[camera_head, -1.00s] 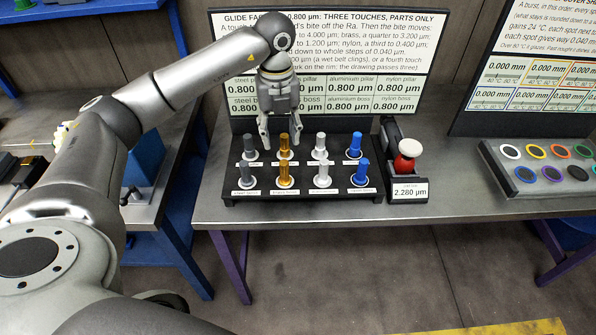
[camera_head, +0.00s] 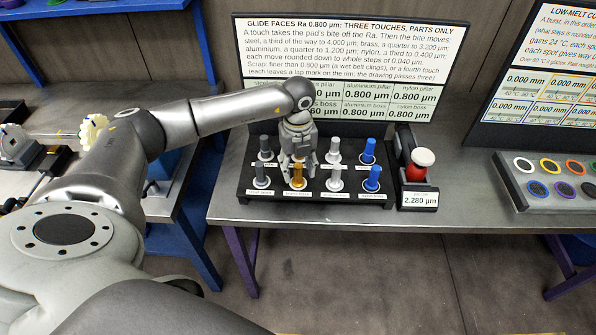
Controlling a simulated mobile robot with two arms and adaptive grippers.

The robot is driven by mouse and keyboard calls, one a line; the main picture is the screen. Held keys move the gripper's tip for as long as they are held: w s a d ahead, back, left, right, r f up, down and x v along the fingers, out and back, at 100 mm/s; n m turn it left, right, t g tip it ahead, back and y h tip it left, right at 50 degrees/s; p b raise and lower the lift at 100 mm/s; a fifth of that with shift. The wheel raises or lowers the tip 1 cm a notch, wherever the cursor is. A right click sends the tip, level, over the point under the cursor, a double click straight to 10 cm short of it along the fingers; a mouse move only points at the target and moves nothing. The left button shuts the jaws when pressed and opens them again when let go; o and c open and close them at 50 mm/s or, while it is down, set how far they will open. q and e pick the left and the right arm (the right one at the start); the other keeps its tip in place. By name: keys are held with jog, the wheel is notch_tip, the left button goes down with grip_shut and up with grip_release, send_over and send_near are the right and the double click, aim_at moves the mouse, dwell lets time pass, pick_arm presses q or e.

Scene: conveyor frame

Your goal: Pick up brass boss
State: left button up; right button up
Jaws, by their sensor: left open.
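The brass boss (camera_head: 298,177) is a golden, upright part in the front row of the black rack (camera_head: 250,197), second from the left. My left gripper (camera_head: 298,176) is open and points down at it, with one finger on each side of its upper part. I cannot tell whether the fingers touch it. My right gripper is out of view.
Close neighbours in the rack are a grey steel part (camera_head: 261,178) on the left and a silver aluminium part (camera_head: 335,180) on the right. Blue nylon parts (camera_head: 373,180) stand further right. A red-and-white device (camera_head: 418,166) with a 2.280 µm display stands beside the rack.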

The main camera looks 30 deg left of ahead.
pick_arm(q)
jog(key=shift+f, duration=0.25)
grip_shut()
jog(key=shift+w, duration=0.1)
jog(key=shift+r, duration=0.15)
